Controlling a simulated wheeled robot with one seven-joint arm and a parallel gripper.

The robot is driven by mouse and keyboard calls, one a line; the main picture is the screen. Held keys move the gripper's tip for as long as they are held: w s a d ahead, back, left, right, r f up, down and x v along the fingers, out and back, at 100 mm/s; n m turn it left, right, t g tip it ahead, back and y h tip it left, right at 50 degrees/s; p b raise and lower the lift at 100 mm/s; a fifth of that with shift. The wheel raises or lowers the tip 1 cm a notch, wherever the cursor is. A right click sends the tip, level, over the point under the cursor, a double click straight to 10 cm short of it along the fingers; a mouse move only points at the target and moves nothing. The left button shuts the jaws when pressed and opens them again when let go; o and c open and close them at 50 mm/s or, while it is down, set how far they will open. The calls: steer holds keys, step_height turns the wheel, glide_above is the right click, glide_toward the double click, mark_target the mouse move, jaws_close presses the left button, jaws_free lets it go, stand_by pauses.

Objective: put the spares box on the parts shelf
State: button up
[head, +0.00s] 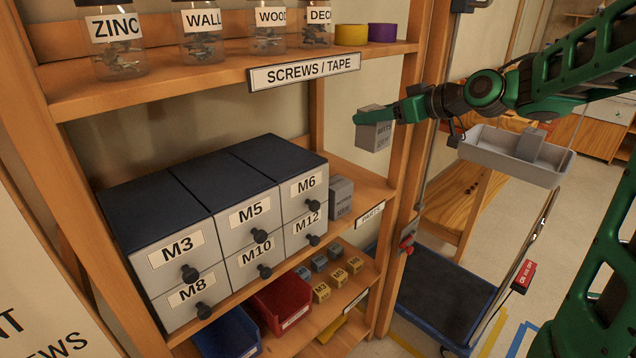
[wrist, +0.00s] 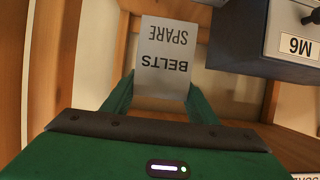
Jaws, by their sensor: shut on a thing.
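The spares box (head: 373,130) is a small grey box lettered "BELTS SPARE"; it also shows in the wrist view (wrist: 164,55). My gripper (head: 384,114) is shut on it, with a green finger on each side in the wrist view (wrist: 160,92). The box hangs in the air at the shelf unit's right post, above the parts shelf (head: 368,184) and below the screws and tape shelf. The parts shelf is the wooden middle board, with a partly readable label (head: 370,214) on its front edge. The far side of the box is hidden.
On the parts shelf stand a drawer cabinet (head: 212,232) and, right of it, another grey box (head: 341,198). A narrow strip of board is bare at the right. Bins and small boxes fill the lower shelf (head: 300,335). A grey tray (head: 515,158) is at the right.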

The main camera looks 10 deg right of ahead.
steer(key=shift+a, duration=0.55)
steer(key=shift+w+a, duration=0.1)
steer(key=shift+a, duration=0.05)
steer(key=shift+w+d+f, duration=0.25)
steer(key=shift+w+f, duration=1.15)
steer(key=shift+f, duration=1.7)
steer(key=shift+w+d+f, duration=0.25)
steer(key=shift+w+f, duration=1.1)
steer(key=shift+f, duration=1.8)
steer(key=shift+w+d+f, duration=0.25)
steer(key=shift+w+f, duration=1.15)
steer(key=shift+f, duration=1.7)
steer(key=o, duration=1.1)
steer(key=shift+o, duration=0.2)
